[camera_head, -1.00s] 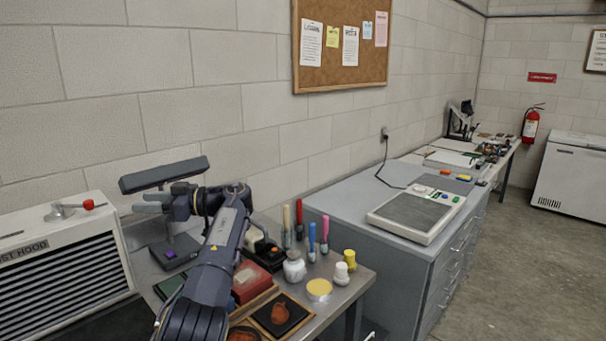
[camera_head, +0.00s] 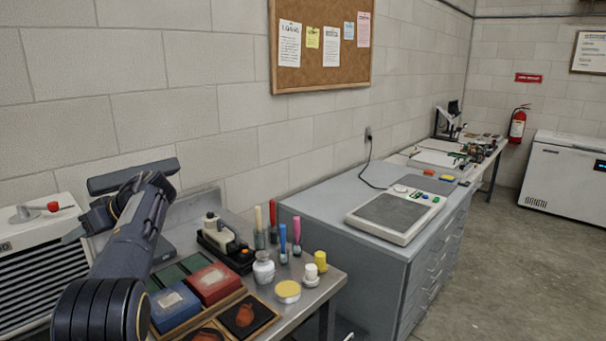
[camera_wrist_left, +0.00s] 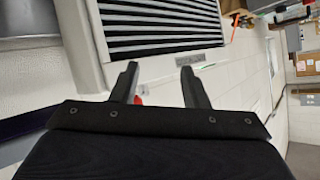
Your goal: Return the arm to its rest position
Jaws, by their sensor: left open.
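My left arm comes in from the lower left in the head view and reaches up in front of the bench. My left gripper (camera_head: 76,232) is at the arm's far end, beside the white dust hood and partly hidden by my arm. In the left wrist view its two fingers (camera_wrist_left: 160,84) are spread apart with nothing between them. The hood's slatted front lies beyond the fingers there. My right gripper is in neither view.
The white dust hood (camera_head: 38,222) stands at the left. The metal bench (camera_head: 322,291) holds a tray with red and blue boxes (camera_head: 214,283), a white jar (camera_head: 263,268), a yellow-lidded tin (camera_head: 287,291) and several coloured-handled tools. A grey cabinet (camera_head: 330,203) bears a flat device (camera_head: 396,216).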

